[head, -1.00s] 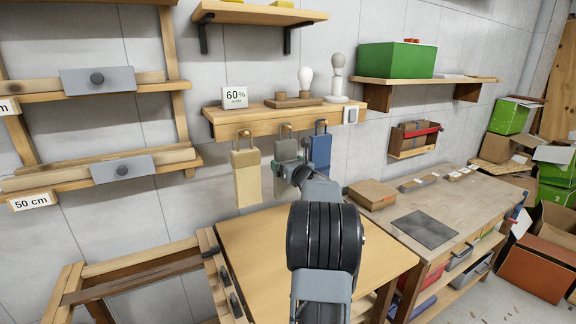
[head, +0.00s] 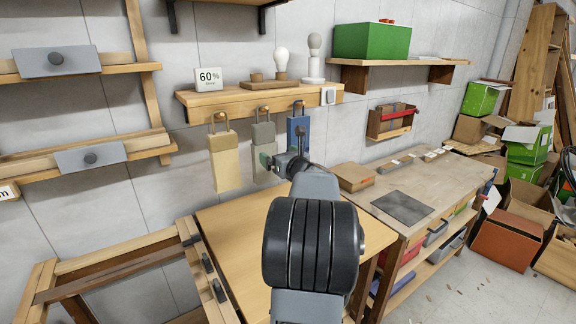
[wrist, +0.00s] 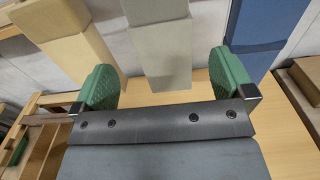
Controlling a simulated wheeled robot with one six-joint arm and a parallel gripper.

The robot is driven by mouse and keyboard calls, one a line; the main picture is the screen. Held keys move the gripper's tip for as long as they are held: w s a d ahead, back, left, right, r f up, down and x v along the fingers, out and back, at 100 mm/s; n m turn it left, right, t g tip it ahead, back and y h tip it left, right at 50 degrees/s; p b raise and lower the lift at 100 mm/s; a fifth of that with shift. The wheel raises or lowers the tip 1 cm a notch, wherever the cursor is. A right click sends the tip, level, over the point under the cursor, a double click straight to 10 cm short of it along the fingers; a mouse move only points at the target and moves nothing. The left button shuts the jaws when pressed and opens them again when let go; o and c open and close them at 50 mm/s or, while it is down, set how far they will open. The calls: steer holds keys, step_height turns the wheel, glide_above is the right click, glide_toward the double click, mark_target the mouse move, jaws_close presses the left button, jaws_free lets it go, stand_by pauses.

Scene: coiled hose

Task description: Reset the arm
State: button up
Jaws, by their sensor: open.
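My gripper (wrist: 165,85) is open and empty, with its two green fingers wide apart in the wrist view. In the head view my arm stretches forward over the wooden table, and its end is near the hanging blocks, mostly hidden by my own arm. A tan block (head: 224,161), a grey block (head: 263,145) and a blue block (head: 298,128) hang from hooks under the shelf. In the wrist view the grey block (wrist: 160,50) is ahead between the fingers, the tan block (wrist: 70,45) to the left and the blue block (wrist: 262,30) to the right.
Below is the wooden table (head: 235,240). A workbench (head: 430,185) with a cardboard box (head: 353,177) stands to the right. Open boxes (head: 507,240) crowd the far right, with bare floor before them.

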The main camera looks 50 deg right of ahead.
steer(key=shift+b+v, duration=0.3)
steer(key=shift+v, duration=2.3)
steer(key=s+a+f+n+g+y, duration=0.1)
steer(key=a+f+n+g+y, duration=0.65)
steer(key=a+f+n, duration=0.85)
steer(key=s+a+n+g+h, duration=0.1)
steer(key=s+a+n+g, duration=0.2)
steer(key=a+n, duration=0.8)
steer(key=s+a+n+g+h+p, duration=0.1)
steer(key=s+a+n+g, duration=0.2)
steer(key=a+n, duration=0.8)
steer(key=shift+s+n, duration=0.9)
steer(key=shift+s, duration=0.05)
